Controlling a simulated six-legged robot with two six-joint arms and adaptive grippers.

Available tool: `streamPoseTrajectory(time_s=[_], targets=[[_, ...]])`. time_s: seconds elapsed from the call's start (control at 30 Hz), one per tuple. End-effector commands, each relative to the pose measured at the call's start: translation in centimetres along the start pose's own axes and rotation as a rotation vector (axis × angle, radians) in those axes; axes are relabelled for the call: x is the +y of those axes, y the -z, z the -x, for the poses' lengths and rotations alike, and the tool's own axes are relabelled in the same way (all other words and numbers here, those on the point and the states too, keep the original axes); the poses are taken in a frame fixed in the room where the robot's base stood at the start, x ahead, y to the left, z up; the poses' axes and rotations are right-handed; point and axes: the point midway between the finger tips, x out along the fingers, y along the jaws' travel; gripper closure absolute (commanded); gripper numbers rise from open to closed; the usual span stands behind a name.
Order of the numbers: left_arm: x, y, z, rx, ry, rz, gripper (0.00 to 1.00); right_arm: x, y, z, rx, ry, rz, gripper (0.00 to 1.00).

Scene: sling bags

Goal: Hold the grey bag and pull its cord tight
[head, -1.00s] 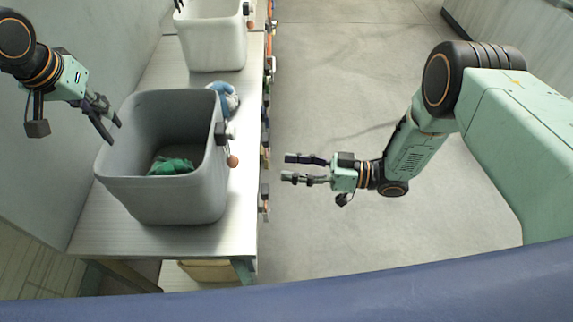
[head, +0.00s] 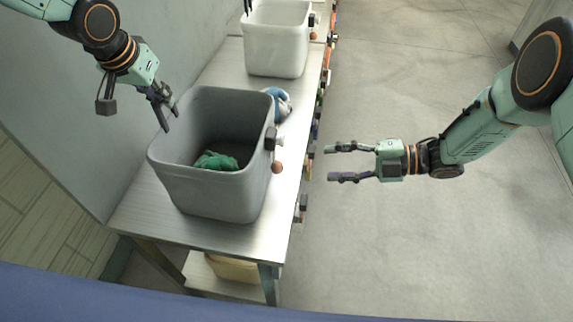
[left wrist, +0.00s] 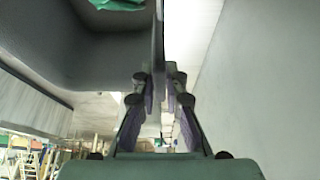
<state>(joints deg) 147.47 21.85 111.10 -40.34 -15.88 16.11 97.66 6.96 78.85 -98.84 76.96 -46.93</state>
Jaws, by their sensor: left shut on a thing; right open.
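The grey bag (head: 215,190) stands upright and open on the metal bench, with a green cloth (head: 215,161) inside. On its right side are a dark toggle (head: 270,138) and an orange-brown ball (head: 277,167); these seem to belong to the cord, whose line is too thin to make out. My left gripper (head: 168,114) is shut on the bag's left rim; the left wrist view shows the fingers (left wrist: 160,85) on either side of the wall. My right gripper (head: 345,162) is open and empty, right of the ball and apart from it, over the floor.
The metal bench (head: 140,220) runs away along the wall. A white bag (head: 277,45) stands behind, and a blue and white bundle (head: 280,103) lies between. Several coloured items hang along the bench's right edge. The floor on the right is clear.

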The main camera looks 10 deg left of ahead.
Motion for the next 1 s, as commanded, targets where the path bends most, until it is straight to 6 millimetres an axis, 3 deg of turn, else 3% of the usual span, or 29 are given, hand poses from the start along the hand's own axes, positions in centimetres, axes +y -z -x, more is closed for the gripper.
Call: streamPoseTrajectory(time_s=[0.23,0.37,0.8,1.0], targets=[[0.0,-0.1,0.0,-0.001,0.0,0.0,1.0,-0.3,-0.1,-0.2,-0.003,0.013,0.141,0.5],[0.0,-0.1,0.0,-0.001,0.0,0.0,1.0,-0.4,-0.1,-1.4,-0.002,0.014,0.148,0.5],[0.0,0.0,0.0,-0.001,0.0,0.0,1.0,-0.5,-0.1,-9.2,-0.001,0.014,0.147,0.5],[0.0,0.0,0.0,-0.001,0.0,0.0,1.0,-0.4,-0.2,-11.4,-0.004,0.012,0.145,0.5]])
